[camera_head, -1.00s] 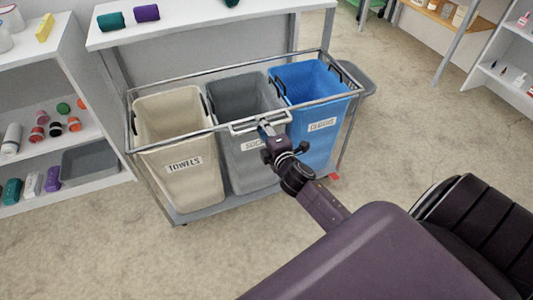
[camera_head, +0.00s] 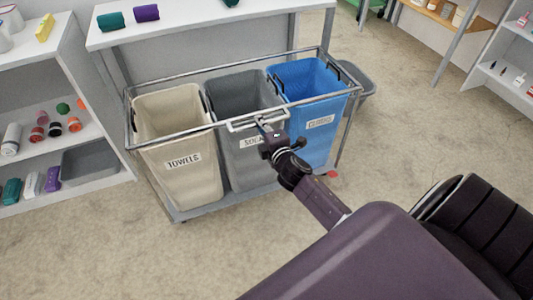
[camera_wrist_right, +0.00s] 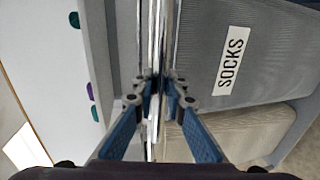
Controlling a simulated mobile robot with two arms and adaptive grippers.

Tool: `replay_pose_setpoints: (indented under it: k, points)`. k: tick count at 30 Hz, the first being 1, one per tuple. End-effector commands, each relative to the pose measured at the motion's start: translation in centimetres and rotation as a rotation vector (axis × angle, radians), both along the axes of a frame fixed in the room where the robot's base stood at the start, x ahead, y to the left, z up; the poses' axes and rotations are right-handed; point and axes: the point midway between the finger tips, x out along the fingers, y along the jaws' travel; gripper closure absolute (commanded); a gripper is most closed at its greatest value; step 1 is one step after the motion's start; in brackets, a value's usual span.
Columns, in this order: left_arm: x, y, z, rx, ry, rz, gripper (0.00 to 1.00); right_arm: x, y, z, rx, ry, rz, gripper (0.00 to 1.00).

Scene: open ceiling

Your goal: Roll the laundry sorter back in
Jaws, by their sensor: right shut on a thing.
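The laundry sorter (camera_head: 205,207) is a metal-framed cart with a beige towels bin (camera_head: 180,150), a grey socks bin (camera_head: 247,95) and a blue bin (camera_head: 312,85). It stands in front of a white table, partly beneath its edge. My right gripper (camera_head: 262,122) is shut on the handle (camera_head: 243,124) at the front rail, before the socks bin. In the right wrist view, the blue fingers (camera_wrist_right: 155,90) close around the metal bar, with the socks bin (camera_wrist_right: 235,60) beside it. My left gripper is not in view.
The white table (camera_head: 215,18) behind the sorter holds rolled teal and purple cloths (camera_head: 146,13). A white shelf unit (camera_head: 75,125) stands close on the left. A grey bin (camera_head: 357,82) is just right of the sorter. Bare floor (camera_head: 410,130) lies to the right and in front.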

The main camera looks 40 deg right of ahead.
Motion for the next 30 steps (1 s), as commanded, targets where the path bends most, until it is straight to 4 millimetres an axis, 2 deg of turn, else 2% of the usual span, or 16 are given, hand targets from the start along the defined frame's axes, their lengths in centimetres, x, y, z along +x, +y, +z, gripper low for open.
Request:
replay_pose_setpoints:
  k: [15, 20, 30]
  points:
    - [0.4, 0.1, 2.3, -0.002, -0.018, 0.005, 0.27, 4.0, -1.0, 0.0, 0.000, -0.001, 0.000, 1.00]
    - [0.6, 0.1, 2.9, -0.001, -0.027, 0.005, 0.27, 4.3, -1.0, 0.0, 0.000, 0.001, 0.000, 1.00]
    - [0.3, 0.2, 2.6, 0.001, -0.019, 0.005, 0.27, 4.7, -1.1, 0.0, 0.000, 0.000, 0.000, 1.00]
